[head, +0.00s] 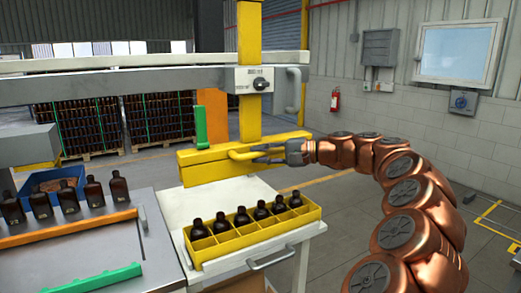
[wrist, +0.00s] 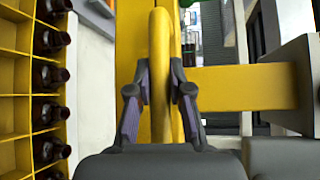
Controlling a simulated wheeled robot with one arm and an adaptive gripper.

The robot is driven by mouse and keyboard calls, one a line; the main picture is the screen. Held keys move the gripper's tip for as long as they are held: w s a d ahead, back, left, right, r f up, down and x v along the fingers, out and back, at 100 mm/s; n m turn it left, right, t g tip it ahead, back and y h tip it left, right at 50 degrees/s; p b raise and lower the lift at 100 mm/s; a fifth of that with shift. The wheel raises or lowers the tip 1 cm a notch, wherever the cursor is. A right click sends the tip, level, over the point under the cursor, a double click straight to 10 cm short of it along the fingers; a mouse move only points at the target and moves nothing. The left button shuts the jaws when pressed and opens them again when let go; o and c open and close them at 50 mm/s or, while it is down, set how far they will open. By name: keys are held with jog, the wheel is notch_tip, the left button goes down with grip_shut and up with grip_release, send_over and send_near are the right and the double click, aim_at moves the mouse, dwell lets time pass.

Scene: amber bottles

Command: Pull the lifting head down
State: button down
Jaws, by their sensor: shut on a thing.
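The lifting head (head: 205,170) is a yellow crossbar on a vertical yellow column, with a yellow loop handle (head: 240,153) on its front. It hangs above and behind the bottle crate. My gripper (head: 262,154) reaches in from the right and is shut on the handle. In the wrist view the handle (wrist: 160,45) runs upright between the two grey fingers of my gripper (wrist: 160,95), one on each side.
A yellow divided crate (head: 258,243) with several amber bottles stands on a white cart below. More bottles stand on the metal table (head: 90,252) at left, with orange and green rails. A grey beam with a black switch (head: 261,84) crosses above.

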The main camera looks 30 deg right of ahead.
notch_tip(320, 180, down, 15)
jog(key=b, duration=0.8)
jog(key=shift+f+b, duration=0.15)
jog(key=shift+b, duration=0.2)
jog(key=c, duration=1.3)
grip_release()
jog(key=shift+o, duration=1.2)
jog(key=v, duration=1.2)
